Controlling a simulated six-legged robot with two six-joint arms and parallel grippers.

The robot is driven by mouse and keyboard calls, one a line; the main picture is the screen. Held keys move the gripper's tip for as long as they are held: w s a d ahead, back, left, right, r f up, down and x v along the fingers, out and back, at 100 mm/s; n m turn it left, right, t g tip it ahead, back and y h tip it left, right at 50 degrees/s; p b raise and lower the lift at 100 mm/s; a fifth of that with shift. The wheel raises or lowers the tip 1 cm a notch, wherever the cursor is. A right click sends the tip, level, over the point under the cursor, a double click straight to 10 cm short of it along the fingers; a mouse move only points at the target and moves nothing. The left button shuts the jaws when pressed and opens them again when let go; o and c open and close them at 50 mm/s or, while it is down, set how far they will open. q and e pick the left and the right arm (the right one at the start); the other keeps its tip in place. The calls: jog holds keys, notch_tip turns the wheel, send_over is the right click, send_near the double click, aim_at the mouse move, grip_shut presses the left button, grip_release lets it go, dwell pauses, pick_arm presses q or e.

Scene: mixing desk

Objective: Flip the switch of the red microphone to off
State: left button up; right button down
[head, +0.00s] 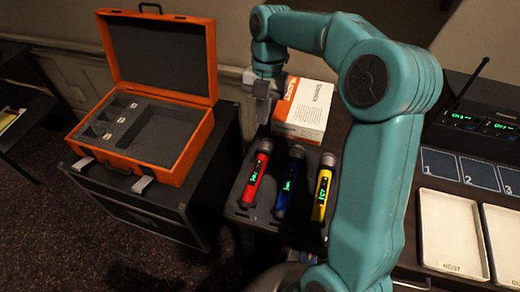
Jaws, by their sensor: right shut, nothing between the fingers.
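The red microphone (254,178) lies in the dark holder tray (248,217), leftmost of three, its head toward the back. A small green display glows on its body. Its switch is too small to make out. My right gripper (263,117) is shut and empty, pointing down just behind the red microphone's head and apart from it. My left gripper is not in view.
A blue microphone (288,186) and a yellow microphone (322,194) lie to the right of the red one. A white-orange box (304,110) stands behind them, close to my gripper. An open orange case (180,165) is at left. Trays (450,272) and a receiver (480,124) are at right.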

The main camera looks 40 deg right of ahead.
aim_at(260, 163)
jog(key=x, duration=1.2)
jog(key=shift+w+d+f, duration=0.2)
jog(key=shift+w+f, duration=0.05)
jog(key=shift+f, duration=0.15)
jog(key=shift+d+f, duration=0.1)
jog(key=shift+f, duration=0.55)
jog(key=shift+d+f+b, duration=0.1)
jog(key=shift+f+b, duration=0.2)
jog(key=shift+b, duration=0.05)
